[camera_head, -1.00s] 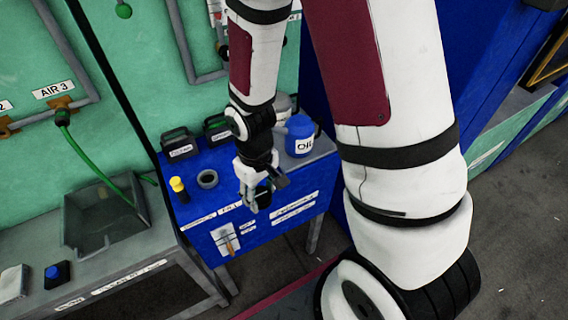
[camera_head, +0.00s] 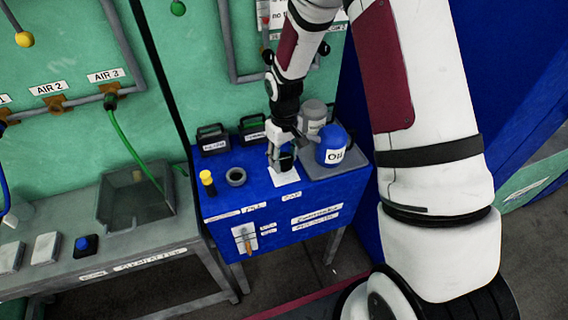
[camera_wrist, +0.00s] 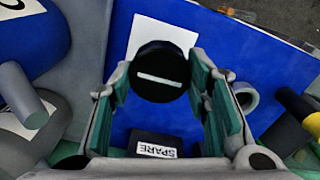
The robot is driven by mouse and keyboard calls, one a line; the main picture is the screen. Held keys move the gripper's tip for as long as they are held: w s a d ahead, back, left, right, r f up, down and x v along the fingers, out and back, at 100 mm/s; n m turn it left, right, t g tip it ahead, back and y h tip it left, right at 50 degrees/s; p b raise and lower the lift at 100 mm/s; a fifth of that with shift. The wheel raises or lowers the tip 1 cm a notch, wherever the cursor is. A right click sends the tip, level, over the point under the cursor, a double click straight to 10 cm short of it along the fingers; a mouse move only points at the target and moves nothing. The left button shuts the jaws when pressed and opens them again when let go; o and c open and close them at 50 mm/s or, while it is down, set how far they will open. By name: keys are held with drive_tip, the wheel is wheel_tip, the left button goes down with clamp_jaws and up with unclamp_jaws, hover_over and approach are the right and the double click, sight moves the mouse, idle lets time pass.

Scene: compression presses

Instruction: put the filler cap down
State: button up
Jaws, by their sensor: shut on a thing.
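The filler cap (camera_wrist: 160,78) is a black round disc with a pale bar across its top. In the wrist view it sits between the fingertips of my gripper (camera_wrist: 161,72), which is shut on it. In the head view my gripper (camera_head: 284,150) is low over a white sheet (camera_head: 285,178) on the blue bench, and the dark cap (camera_head: 287,162) shows at its tips. The sheet also shows just beyond the cap in the wrist view (camera_wrist: 145,33). I cannot tell whether the cap touches the sheet.
A grey ring (camera_head: 236,177) and a yellow-topped black item (camera_head: 207,182) stand to the left. A black box labelled SPARE (camera_wrist: 155,146) is behind.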

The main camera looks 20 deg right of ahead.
sight(284, 164)
drive_tip(key=shift+w+f+p, duration=0.15)
drive_tip(key=shift+f+p, duration=0.1)
drive_tip(key=shift+f, duration=0.65)
drive_tip(key=shift+w+f+p, duration=0.1)
drive_tip(key=shift+f+p, duration=0.1)
drive_tip(key=shift+f, duration=0.7)
drive_tip(key=shift+f, duration=0.15)
drive_tip(key=o, duration=1.3)
